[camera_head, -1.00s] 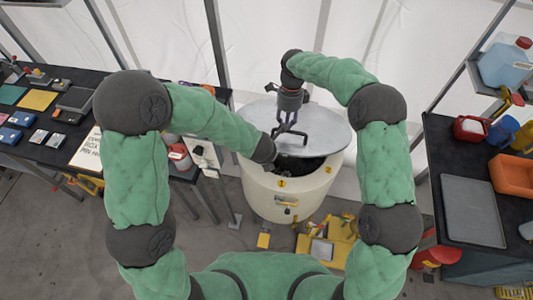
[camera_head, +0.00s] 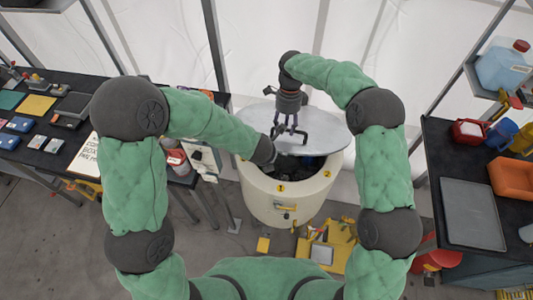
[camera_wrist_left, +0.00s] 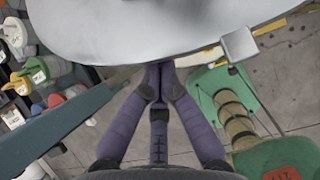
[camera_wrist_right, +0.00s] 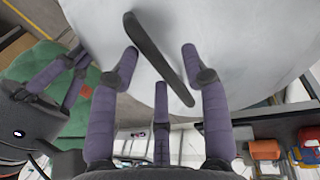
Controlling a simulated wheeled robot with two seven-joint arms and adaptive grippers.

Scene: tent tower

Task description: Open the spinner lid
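The spinner (camera_head: 285,205) is a cream round drum with a latch on its front. Its grey disc lid (camera_head: 335,130) is raised and tilted, with the dark inside showing at the front. My right gripper (camera_head: 290,128) is above the lid. In the right wrist view its fingers (camera_wrist_right: 158,62) are spread on either side of the black lid handle (camera_wrist_right: 150,50), with gaps showing. My left gripper (camera_head: 272,150) is at the lid's front left edge. In the left wrist view its fingers (camera_wrist_left: 160,78) come together under the lid rim (camera_wrist_left: 120,58); the tips are partly hidden.
A black table (camera_head: 80,85) with cards and small boxes stands at the left. A dark bench (camera_head: 440,150) with a grey tray (camera_head: 472,212) and an orange bin (camera_head: 513,178) stands at the right. A yellow item (camera_head: 330,245) lies on the floor in front of the spinner.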

